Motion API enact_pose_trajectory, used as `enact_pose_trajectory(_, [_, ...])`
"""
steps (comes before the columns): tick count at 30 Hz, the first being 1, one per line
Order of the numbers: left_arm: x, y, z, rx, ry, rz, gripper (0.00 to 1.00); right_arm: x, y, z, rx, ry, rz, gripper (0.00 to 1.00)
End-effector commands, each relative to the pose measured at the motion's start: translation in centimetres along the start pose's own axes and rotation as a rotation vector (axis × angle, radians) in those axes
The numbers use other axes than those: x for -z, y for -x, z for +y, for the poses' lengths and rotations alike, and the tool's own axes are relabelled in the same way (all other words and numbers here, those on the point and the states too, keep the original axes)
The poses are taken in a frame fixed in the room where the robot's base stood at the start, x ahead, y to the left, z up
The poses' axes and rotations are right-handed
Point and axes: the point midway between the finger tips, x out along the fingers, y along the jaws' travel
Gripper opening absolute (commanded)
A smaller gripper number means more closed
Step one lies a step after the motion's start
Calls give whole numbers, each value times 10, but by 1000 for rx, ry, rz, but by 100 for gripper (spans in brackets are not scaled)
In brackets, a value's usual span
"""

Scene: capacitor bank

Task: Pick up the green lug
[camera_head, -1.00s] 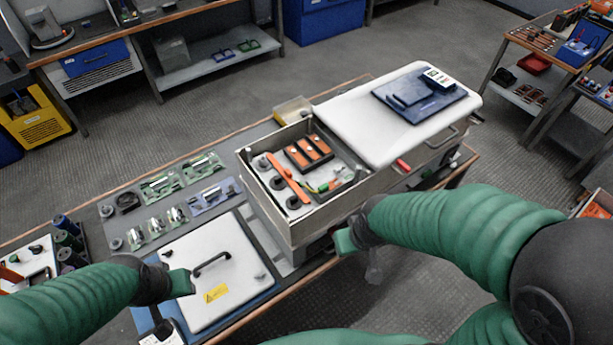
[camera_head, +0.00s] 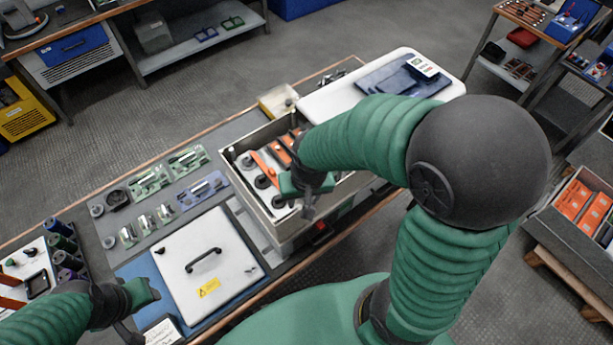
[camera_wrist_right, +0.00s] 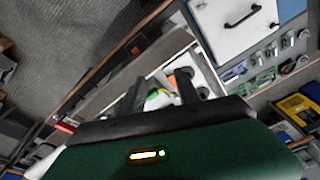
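The green lug is hidden in the head view behind my right gripper (camera_head: 308,205), which hangs over the near right part of the open metal box (camera_head: 262,214). In the right wrist view a small green item (camera_wrist_right: 152,97), which looks like the green lug, shows in the box with something orange beside it. It lies beyond and between the dark fingers of my right gripper (camera_wrist_right: 160,88), which stand apart with nothing visibly held. My left gripper (camera_head: 140,298) is at the lower left, beside the white panel; its opening is unclear.
The box holds an orange bar (camera_head: 266,168), orange blocks and dark round parts; its walls stand around my right gripper. A white lid (camera_head: 330,100) lies behind it. A white panel (camera_head: 185,255) with a black handle and several boards lie left.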

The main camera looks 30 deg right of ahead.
Motion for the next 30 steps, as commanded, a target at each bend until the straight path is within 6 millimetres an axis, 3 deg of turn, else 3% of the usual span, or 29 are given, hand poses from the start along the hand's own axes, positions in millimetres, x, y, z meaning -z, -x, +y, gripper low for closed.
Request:
enact_pose_trajectory(1, [4,16,0,0,0,0,36,10,15,1,-6,-75,-11,39])
enact_pose_trajectory(12, [22,94,0,0,1,0,36,84,80,26,-103,-896,-104,39])
enact_pose_trajectory(16, [25,105,0,0,0,0,36,97,88,33,-138,-1100,-120,39])
enact_pose_trajectory(20, [25,106,0,0,0,0,36,94,70,36,-148,-1134,-125,39])
enact_pose_trajectory(30, [29,124,0,0,1,0,36,81,-13,39,-147,-1129,-125,39])
